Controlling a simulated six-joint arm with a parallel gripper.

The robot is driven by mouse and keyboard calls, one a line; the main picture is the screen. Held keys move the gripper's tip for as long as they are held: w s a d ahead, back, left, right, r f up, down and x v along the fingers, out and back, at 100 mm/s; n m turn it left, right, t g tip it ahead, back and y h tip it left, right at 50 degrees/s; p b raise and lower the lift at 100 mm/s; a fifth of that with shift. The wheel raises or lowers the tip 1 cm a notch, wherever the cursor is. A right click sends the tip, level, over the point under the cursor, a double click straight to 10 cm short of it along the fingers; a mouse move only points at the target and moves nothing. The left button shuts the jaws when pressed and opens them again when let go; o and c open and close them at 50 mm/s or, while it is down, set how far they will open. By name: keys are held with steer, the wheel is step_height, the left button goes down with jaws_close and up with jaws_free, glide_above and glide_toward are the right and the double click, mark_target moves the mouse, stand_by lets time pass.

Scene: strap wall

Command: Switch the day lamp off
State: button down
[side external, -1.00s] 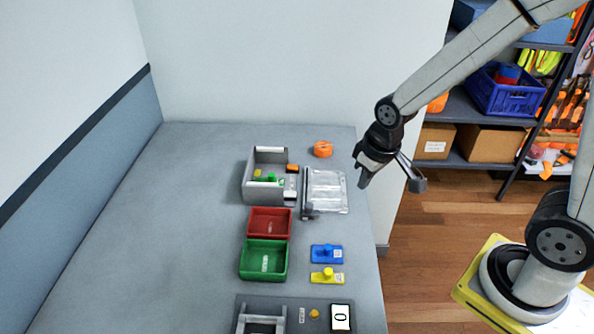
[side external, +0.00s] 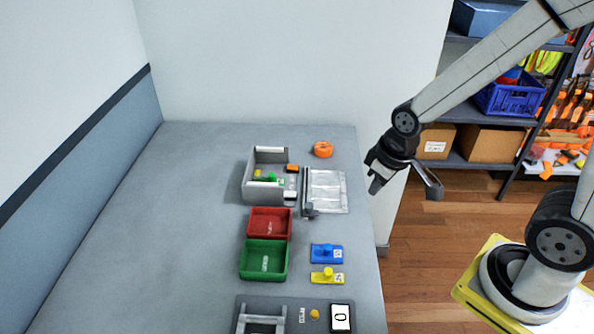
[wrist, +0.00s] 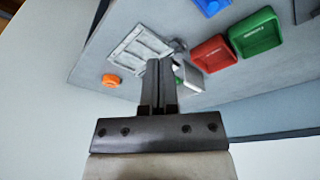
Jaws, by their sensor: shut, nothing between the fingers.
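I cannot tell for sure which thing is the day lamp. A grey open-fronted box (side external: 262,194) stands toward the back of the table, with small green and yellow parts inside and an orange part at its right. A pale ribbed panel (side external: 328,192) lies to its right and also shows in the wrist view (wrist: 138,48). My gripper (side external: 374,188) is shut and empty, off the right edge of the table and right of the panel. In the wrist view the closed fingers (wrist: 160,66) hide part of the grey box (wrist: 190,78).
An orange round object (side external: 323,149) sits at the back. Red (side external: 252,224) and green (side external: 244,262) trays, blue (side external: 318,257) and yellow (side external: 318,278) knobbed plates and a grey unit (side external: 300,330) showing "0" stand nearer. The table's left is clear.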

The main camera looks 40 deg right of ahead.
steer(key=w+a+r+n+g, duration=0.1)
steer(key=w+n, duration=1)
steer(key=w, duration=0.1)
steer(key=n+g, duration=0.2)
steer(key=n, duration=1.3)
glide_above(286, 194)
steer(key=shift+w+f, duration=0.1)
steer(key=shift+f, duration=0.45)
steer(key=shift+f, duration=0.15)
step_height(286, 194, down, 14)
steer(key=shift+r, duration=0.15)
